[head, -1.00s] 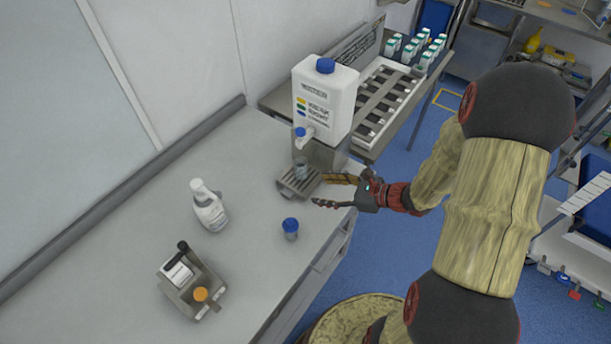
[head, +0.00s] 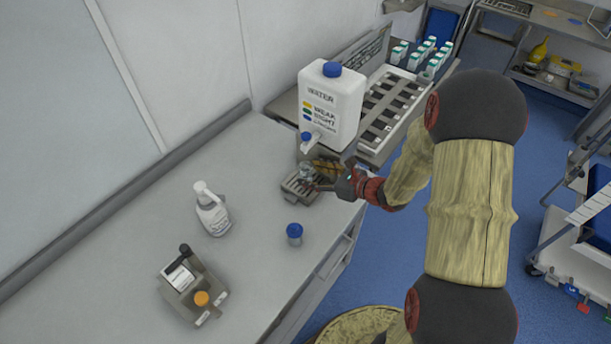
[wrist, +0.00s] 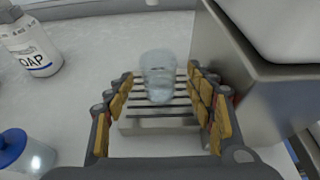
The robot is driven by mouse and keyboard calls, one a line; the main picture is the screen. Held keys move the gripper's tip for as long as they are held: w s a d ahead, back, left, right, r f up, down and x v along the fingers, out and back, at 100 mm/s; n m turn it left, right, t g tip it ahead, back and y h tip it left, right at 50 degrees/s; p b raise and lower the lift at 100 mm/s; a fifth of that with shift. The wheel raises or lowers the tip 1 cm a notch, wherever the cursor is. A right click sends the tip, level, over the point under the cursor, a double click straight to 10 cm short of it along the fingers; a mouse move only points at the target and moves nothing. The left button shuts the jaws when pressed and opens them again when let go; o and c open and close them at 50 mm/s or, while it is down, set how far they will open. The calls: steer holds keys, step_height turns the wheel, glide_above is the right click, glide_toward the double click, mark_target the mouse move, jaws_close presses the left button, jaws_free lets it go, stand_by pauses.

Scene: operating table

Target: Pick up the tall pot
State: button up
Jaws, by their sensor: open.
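A clear, tall pot without a lid (wrist: 158,76) stands on the slatted metal drip tray (wrist: 150,125). In the head view the pot (head: 305,172) is partly covered by my fingers, under the tap of the water container. My gripper (head: 318,175) is open at the tray, coming from the right. In the wrist view the fingers of my gripper (wrist: 160,84) lie to either side of the pot, with a gap on both sides. I cannot tell whether the pot is fully between the fingertips.
The white water container (head: 330,105) stands just behind the tray. A blue-lidded pot (head: 294,234), a soap bottle (head: 212,212) and a metal holder with an orange-capped pot (head: 201,298) stand on the grey counter (head: 120,245).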

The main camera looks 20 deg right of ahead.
mark_target(311, 173)
steer(key=x, duration=0.3)
steer(key=shift+w+a+f, duration=0.15)
steer(key=shift+a, duration=0.05)
steer(key=shift+c, duration=1.2)
steer(key=c, duration=1.1)
steer(key=shift+c, duration=0.2)
